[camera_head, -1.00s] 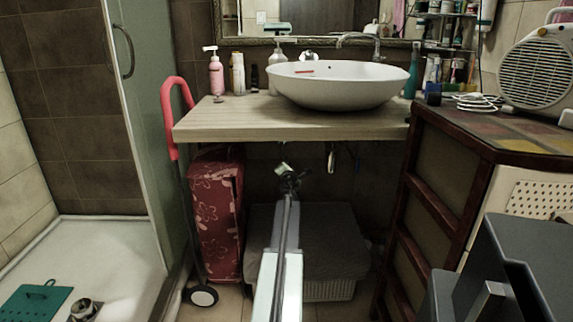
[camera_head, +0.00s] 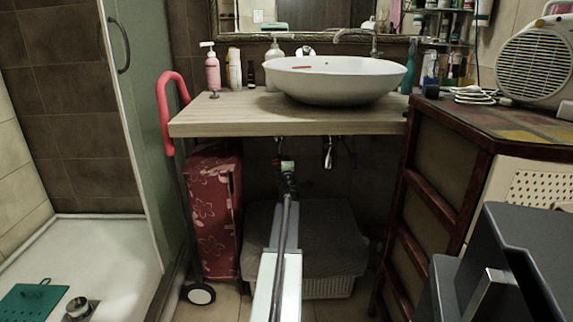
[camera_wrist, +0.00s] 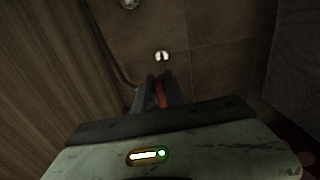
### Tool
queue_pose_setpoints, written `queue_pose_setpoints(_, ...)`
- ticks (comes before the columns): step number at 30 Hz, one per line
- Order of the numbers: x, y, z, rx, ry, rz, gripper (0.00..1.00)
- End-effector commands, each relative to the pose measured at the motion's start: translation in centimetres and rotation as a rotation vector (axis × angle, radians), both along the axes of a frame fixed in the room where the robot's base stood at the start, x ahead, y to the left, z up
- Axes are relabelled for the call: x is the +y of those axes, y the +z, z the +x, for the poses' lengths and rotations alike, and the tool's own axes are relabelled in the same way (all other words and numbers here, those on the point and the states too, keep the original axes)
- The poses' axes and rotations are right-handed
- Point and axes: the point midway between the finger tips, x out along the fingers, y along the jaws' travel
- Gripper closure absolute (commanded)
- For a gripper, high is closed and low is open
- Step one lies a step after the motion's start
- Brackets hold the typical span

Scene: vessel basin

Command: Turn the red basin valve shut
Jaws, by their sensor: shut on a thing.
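The red valve (camera_wrist: 161,93) shows as a narrow red strip between the two dark fingers of my gripper (camera_wrist: 157,92) in the wrist view. The fingers are shut on it and hide most of it. In the head view my gripper (camera_head: 287,167) is raised under the countertop, below the white basin (camera_head: 335,79). The valve is too small there to make out clearly, and its turned position cannot be told.
The wooden countertop (camera_head: 230,120) is just above my gripper. A red floral bag (camera_head: 212,215) on a trolley stands left, a dark wooden cabinet (camera_head: 440,195) right. A covered basket (camera_head: 325,287) is below. A chrome fitting (camera_wrist: 162,57) shows on the tiled wall.

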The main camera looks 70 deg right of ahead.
Motion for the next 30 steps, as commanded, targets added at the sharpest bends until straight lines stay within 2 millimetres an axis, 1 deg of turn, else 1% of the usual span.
queue_pose_setpoints(6, -0.04, -0.11, -0.1, -0.031, -0.003, 0.012, 1.0)
queue_pose_setpoints(18, -0.03, -0.1, -0.05, -0.035, -0.002, 0.014, 1.0)
queue_pose_setpoints(19, -0.03, -0.1, -0.05, -0.034, -0.002, 0.013, 0.77)
queue_pose_setpoints(20, -0.03, -0.1, -0.04, -0.034, -0.001, 0.013, 0.69)
queue_pose_setpoints(21, -0.02, -0.1, -0.04, -0.034, -0.001, 0.013, 0.64)
queue_pose_setpoints(30, 0.07, -0.1, -0.16, -0.034, -0.002, 0.013, 0.64)
